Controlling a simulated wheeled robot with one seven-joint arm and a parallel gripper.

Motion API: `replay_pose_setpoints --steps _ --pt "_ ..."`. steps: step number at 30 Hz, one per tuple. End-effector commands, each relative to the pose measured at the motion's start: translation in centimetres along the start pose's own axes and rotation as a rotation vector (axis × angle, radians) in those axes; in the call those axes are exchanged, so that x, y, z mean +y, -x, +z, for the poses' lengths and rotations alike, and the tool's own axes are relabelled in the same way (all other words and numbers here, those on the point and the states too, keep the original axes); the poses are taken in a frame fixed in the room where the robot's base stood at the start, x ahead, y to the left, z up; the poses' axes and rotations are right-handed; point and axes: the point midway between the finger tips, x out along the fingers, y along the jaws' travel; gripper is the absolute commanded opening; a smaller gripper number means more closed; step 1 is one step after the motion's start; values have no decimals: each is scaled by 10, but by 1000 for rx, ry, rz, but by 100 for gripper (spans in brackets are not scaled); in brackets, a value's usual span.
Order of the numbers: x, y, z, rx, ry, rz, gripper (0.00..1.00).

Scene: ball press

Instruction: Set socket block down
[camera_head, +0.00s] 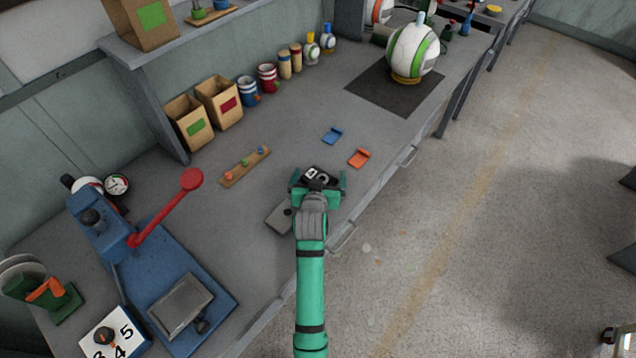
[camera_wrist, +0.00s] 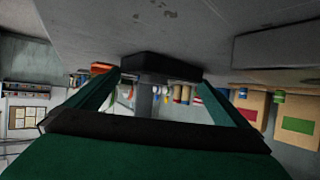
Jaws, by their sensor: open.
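A dark block with white markings, which looks like the socket block (camera_head: 321,173), is on the workbench (camera_head: 290,130) near its front edge. In the wrist view the dark block (camera_wrist: 160,66) appears to rest against the bench surface, with a grey post on it. My gripper (camera_head: 318,183) is at the block, with one green finger on each side. The wrist view shows the fingers (camera_wrist: 160,84) spread apart around the block. Contact between fingers and block cannot be told. My gripper hides part of the block in the head view.
A grey plate (camera_head: 279,216) lies just left of my gripper. A blue piece (camera_head: 332,136) and an orange piece (camera_head: 359,158) lie beyond it. A blue press (camera_head: 150,262) with a red lever stands left. A ball (camera_head: 412,52) stands on a dark mat at the back.

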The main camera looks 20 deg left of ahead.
Motion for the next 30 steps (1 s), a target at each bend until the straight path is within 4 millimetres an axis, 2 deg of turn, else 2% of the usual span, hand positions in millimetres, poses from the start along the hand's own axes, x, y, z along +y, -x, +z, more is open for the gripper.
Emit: replay_pose_setpoints --steps 5,12,18,24,30 --pt "0 25 1 0 1 0 100" --pt "0 74 1 0 1 0 100" --pt "0 105 1 0 0 0 100" --pt "0 118 1 0 0 0 100" --pt "0 119 1 -1 0 0 100"
